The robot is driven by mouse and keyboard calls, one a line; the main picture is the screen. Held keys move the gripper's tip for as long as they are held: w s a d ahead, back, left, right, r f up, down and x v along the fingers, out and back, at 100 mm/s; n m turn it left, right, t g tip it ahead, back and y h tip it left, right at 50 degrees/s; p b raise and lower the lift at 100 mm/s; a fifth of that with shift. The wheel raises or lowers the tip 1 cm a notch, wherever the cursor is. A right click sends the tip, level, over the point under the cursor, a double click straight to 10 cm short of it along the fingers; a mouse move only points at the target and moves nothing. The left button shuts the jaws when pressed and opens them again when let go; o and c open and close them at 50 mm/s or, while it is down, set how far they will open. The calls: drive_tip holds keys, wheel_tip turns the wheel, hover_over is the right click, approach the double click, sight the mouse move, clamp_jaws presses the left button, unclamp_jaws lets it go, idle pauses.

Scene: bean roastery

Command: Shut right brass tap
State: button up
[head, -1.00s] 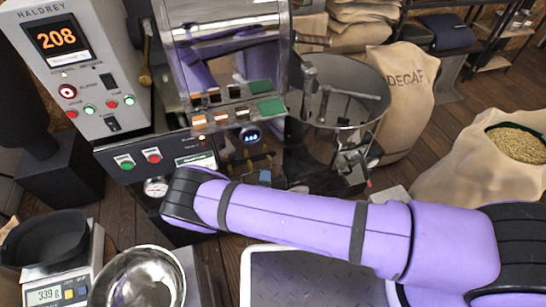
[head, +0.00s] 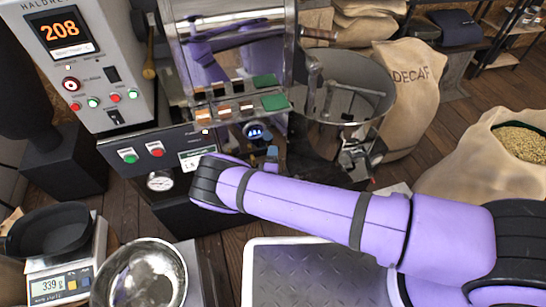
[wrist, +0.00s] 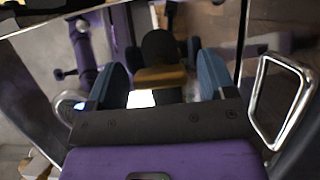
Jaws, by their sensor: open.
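In the wrist view my gripper (wrist: 162,76) has its two blue fingers apart. A brass-coloured piece (wrist: 163,79) with a dark rounded knob above it shows between them; it looks like a tap handle. I cannot tell whether it is the right brass tap, how it is turned, or whether a finger touches it. In the head view my purple arm reaches across to the front of the roaster (head: 228,100). My gripper is mostly hidden there behind the arm, with only small blue parts showing below the round blue-lit display (head: 254,131).
A control panel (head: 150,155) with green and red buttons and a gauge (head: 160,181) is left of my arm. The cooling bin (head: 350,95) stands right of the roaster. A scale (head: 62,285), a steel bowl (head: 140,278) and a ridged metal surface (head: 310,280) are in front.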

drive_tip(key=shift+w, duration=0.2)
drive_tip(key=c, duration=0.9)
drive_tip(key=shift+c, duration=0.2)
